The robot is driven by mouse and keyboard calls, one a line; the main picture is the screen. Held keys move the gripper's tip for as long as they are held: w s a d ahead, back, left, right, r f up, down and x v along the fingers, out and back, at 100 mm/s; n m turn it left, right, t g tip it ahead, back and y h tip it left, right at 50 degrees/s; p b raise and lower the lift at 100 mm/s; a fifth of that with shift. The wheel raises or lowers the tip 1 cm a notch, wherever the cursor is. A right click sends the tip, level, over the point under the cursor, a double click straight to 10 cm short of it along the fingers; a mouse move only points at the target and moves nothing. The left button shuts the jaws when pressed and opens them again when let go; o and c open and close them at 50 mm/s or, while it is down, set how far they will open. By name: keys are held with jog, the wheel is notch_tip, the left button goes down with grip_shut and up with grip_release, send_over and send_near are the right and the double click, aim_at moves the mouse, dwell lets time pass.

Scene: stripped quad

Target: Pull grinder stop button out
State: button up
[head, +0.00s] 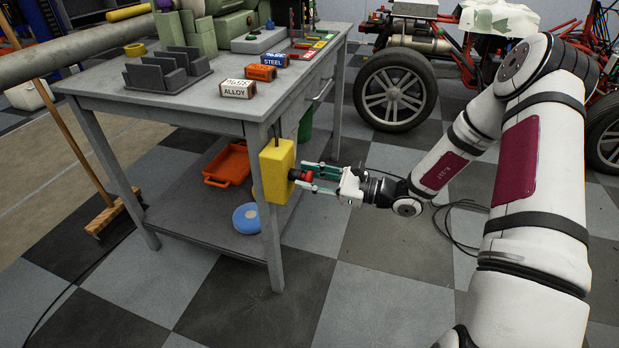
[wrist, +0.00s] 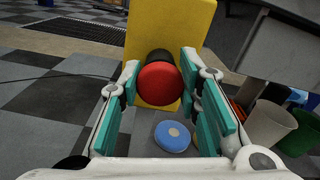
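The stop button is a red round head (head: 305,177) on a dark collar, sticking out of the side of a yellow box (head: 275,172). The box is fixed to the near corner of the grey workbench. In the wrist view the red button (wrist: 160,83) is near the picture's middle, with the yellow box (wrist: 198,30) behind it. My gripper (wrist: 160,68) faces the button with its teal-padded fingers apart, one on each side of the red head. In the head view my gripper (head: 312,179) reaches the button from the right. I cannot see clear contact between pads and button.
The grey workbench (head: 130,98) carries labelled blocks, a rack and tools. Its lower shelf holds an orange tray (head: 227,163) and a blue round thing (head: 247,217). A vehicle with a large wheel (head: 395,90) stands behind my arm. The checkered floor in front is clear.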

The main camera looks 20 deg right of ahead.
grip_shut()
jog(key=shift+s+d+r+p, duration=0.1)
jog(key=shift+s+d+p, duration=0.1)
jog(key=shift+d+p, duration=0.15)
jog(key=shift+s+d, duration=0.15)
jog(key=o, duration=1.1)
grip_release()
jog(key=v, duration=1.2)
jog(key=shift+d, duration=0.1)
